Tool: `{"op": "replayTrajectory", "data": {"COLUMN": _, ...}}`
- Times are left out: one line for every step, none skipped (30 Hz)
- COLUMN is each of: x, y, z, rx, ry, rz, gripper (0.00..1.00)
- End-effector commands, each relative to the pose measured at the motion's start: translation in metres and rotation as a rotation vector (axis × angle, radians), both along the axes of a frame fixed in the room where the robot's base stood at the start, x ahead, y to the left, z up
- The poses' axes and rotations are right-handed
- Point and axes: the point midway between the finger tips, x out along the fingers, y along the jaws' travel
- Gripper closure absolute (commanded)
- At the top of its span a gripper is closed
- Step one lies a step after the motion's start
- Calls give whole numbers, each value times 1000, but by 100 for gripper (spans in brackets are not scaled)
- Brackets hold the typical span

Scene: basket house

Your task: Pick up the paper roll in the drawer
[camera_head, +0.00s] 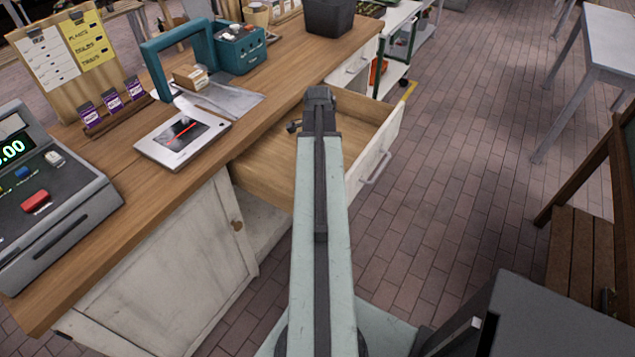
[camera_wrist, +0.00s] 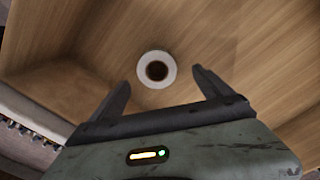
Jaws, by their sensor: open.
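The paper roll (camera_wrist: 143,70) is white with a dark round core and shows end-on in the wrist view, on the wooden floor of the drawer. The open drawer (camera_head: 262,165) sticks out of the counter in the head view. My gripper (camera_wrist: 158,78) is open, with one finger to each side of the roll in the picture. The roll lies just beyond the fingertips and nothing is held. In the head view my arm hides the roll and much of the drawer, and the fingers cannot be made out clearly.
The wooden counter (camera_head: 150,205) carries a cash register (camera_head: 50,200), a tablet-like device (camera_head: 183,140) and a teal machine (camera_head: 240,48). The drawer front with its handle (camera_head: 376,168) stands right of my arm.

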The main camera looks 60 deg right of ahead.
Motion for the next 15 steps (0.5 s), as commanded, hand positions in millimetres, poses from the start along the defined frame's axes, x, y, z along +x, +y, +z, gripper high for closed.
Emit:
{"op": "replayTrajectory", "data": {"x": -2, "y": 2, "z": -14, "rx": 0, "ry": 0, "rz": 0, "gripper": 10}}
{"op": "replayTrajectory", "data": {"x": -2, "y": 3, "z": -20, "rx": 0, "ry": 0, "rz": 0, "gripper": 10}}
{"op": "replayTrajectory", "data": {"x": -4, "y": 4, "z": -28, "rx": 0, "ry": 0, "rz": 1, "gripper": 10}}
{"op": "replayTrajectory", "data": {"x": -5, "y": 5, "z": -33, "rx": 0, "ry": 0, "rz": 1, "gripper": 10}}
{"op": "replayTrajectory", "data": {"x": -4, "y": 4, "z": -38, "rx": 0, "ry": 0, "rz": 1, "gripper": 10}}
{"op": "replayTrajectory", "data": {"x": -4, "y": 4, "z": -44, "rx": 0, "ry": 0, "rz": 1, "gripper": 10}}
{"op": "replayTrajectory", "data": {"x": -4, "y": 4, "z": -47, "rx": 0, "ry": 0, "rz": 2, "gripper": 10}}
{"op": "replayTrajectory", "data": {"x": -4, "y": 4, "z": -48, "rx": 0, "ry": 0, "rz": 2, "gripper": 10}}
{"op": "replayTrajectory", "data": {"x": -4, "y": 4, "z": -48, "rx": 0, "ry": 0, "rz": 2, "gripper": 10}}
{"op": "replayTrajectory", "data": {"x": -3, "y": 4, "z": -47, "rx": 0, "ry": 0, "rz": 2, "gripper": 10}}
{"op": "replayTrajectory", "data": {"x": -3, "y": 4, "z": -46, "rx": 0, "ry": 0, "rz": 2, "gripper": 10}}
{"op": "replayTrajectory", "data": {"x": -3, "y": 4, "z": -45, "rx": 0, "ry": 0, "rz": 2, "gripper": 10}}
{"op": "replayTrajectory", "data": {"x": -3, "y": 4, "z": -44, "rx": 0, "ry": 0, "rz": 2, "gripper": 10}}
{"op": "replayTrajectory", "data": {"x": -3, "y": 4, "z": -44, "rx": 0, "ry": 0, "rz": 2, "gripper": 10}}
{"op": "replayTrajectory", "data": {"x": -3, "y": 4, "z": -44, "rx": 0, "ry": 0, "rz": 2, "gripper": 13}}
